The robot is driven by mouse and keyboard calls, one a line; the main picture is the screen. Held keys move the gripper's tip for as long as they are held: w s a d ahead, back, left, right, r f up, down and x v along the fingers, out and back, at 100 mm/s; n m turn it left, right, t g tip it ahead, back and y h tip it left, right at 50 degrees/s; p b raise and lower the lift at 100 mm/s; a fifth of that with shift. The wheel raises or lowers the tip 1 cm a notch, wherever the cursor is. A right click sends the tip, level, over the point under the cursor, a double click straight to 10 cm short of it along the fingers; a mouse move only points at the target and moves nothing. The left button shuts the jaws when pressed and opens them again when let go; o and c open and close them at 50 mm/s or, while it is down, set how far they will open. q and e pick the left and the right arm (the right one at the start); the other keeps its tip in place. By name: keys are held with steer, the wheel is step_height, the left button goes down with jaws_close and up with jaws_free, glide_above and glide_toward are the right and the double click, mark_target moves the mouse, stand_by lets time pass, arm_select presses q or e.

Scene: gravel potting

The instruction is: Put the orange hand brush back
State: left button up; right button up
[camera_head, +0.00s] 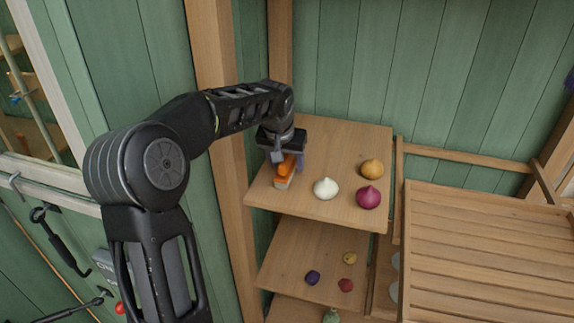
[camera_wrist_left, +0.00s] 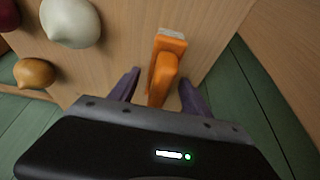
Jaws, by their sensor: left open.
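The orange hand brush (camera_head: 286,169) lies on the top wooden shelf (camera_head: 330,140), near its left edge. In the left wrist view the brush (camera_wrist_left: 163,75) has an orange handle and a pale end, and its handle lies between my fingers. My left gripper (camera_head: 287,163) reaches down over the brush from above. In the left wrist view my left gripper (camera_wrist_left: 158,92) is open, with a purple finger on each side of the handle and a gap to each. My right gripper is not in view.
A white onion (camera_head: 326,188), a red onion (camera_head: 368,197) and a yellow onion (camera_head: 372,168) sit right of the brush. A lower shelf (camera_head: 300,250) holds small bulbs. A slatted wooden bench (camera_head: 480,250) stands at right. A wooden post (camera_head: 222,120) rises left of the shelves.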

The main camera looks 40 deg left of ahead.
arm_select(q)
steer(key=b+v, duration=0.1)
steer(key=v, duration=0.9)
steer(key=shift+r, duration=0.2)
